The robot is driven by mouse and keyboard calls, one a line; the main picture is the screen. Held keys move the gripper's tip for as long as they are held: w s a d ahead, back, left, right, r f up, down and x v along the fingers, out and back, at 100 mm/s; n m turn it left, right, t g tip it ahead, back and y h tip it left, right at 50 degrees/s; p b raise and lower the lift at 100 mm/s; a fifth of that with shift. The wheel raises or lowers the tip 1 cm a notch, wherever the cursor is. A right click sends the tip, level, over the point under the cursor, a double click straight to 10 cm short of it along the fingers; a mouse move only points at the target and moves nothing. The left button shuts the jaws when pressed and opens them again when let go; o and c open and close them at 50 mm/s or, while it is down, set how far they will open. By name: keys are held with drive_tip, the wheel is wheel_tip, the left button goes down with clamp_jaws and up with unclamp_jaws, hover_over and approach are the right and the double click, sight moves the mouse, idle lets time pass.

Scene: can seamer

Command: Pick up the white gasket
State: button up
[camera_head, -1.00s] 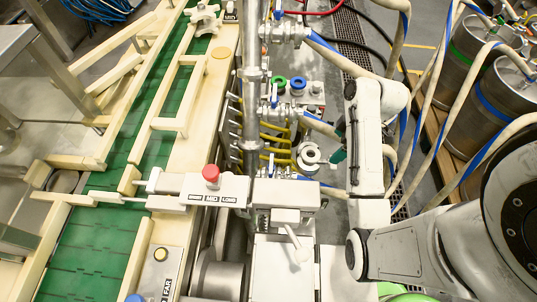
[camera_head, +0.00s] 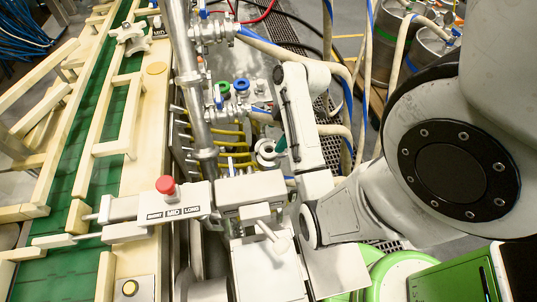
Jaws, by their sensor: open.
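The white gasket (camera_head: 267,153) is a pale ring among the pipes and valves, just left of my arm's white link. Its right edge is close to that link, and part of it is hidden. A green ring (camera_head: 222,90) and a blue ring (camera_head: 241,86) sit further back to the left. My gripper (camera_head: 281,143) shows only as a small dark and teal part at the left side of the link, a little to the right of the white gasket. It is open, and I see nothing held in it. I cannot tell its height over the gasket.
A steel pipe (camera_head: 192,90) stands left of the rings, with yellow hoses (camera_head: 230,145) beside it. The white machine head (camera_head: 262,192) with a lever is in front. A red button (camera_head: 166,185) and a green conveyor (camera_head: 95,185) are at left. Steel kegs (camera_head: 395,40) stand behind at right.

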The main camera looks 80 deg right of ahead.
sight(270, 149)
drive_tip(key=shift+s+a+x, duration=0.1)
drive_tip(key=shift+s+x, duration=0.05)
drive_tip(key=shift+x, duration=1.2)
drive_tip(key=shift+s+a+x, duration=0.15)
drive_tip(key=shift+x, duration=1.15)
drive_tip(key=shift+f, duration=0.1)
drive_tip(key=shift+c, duration=0.2)
drive_tip(key=c, duration=1.1)
